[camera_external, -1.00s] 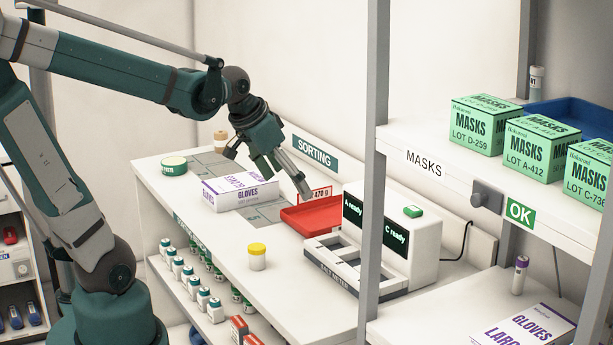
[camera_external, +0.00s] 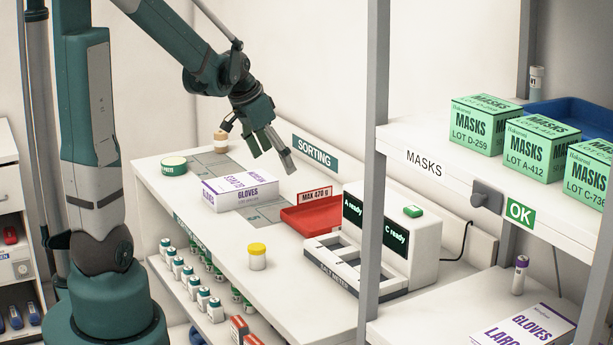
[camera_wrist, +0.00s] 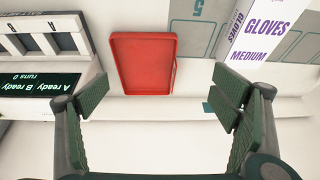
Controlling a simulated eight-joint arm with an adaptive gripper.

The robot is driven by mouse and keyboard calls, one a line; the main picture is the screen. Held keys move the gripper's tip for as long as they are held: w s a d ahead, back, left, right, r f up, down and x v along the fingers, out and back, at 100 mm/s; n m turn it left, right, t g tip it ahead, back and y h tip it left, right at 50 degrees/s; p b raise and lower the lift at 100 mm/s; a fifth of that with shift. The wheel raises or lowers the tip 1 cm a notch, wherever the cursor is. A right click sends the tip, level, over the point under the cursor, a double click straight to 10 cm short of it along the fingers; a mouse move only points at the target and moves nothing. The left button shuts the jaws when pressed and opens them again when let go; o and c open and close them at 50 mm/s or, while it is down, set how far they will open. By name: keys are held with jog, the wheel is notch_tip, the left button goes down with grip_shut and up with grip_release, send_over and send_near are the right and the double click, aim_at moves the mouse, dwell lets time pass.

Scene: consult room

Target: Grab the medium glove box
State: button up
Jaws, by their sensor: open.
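The medium glove box (camera_external: 240,195) is white with purple lettering and lies on the sorting counter, left of the red tray. It also shows in the wrist view (camera_wrist: 262,40) at the upper right, where the word MEDIUM is readable and its top is cut off by the frame edge. My gripper (camera_external: 272,160) is open and empty, above the back of the counter, behind and to the upper right of the box. In the wrist view my gripper's two fingers (camera_wrist: 160,98) are wide apart, with the box beyond the right finger.
The red tray (camera_external: 312,214) lies right of the box, by a MAX 470 g sign. A yellow-capped jar (camera_external: 257,257) stands in front. A white device (camera_external: 390,238) stands at right. A second glove box (camera_external: 527,328), marked LARGE, lies on the right shelf, below green mask boxes (camera_external: 483,125).

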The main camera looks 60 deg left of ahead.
jog(key=a+f+p, duration=0.2)
jog(key=a+f, duration=0.2)
jog(key=a, duration=0.9)
jog(key=p, duration=0.2)
send_over(237, 181)
jog(key=s, duration=0.2)
jog(key=shift+h, duration=0.3)
notch_tip(237, 181, down, 5)
jog(key=shift+s+f, duration=0.1)
jog(key=shift+f, duration=0.05)
jog(key=shift+x, duration=1.3)
jog(key=shift+b+x, duration=0.3)
jog(key=shift+x, duration=2.3)
jog(key=shift+s, duration=0.15)
jog(key=c, duration=1.2)
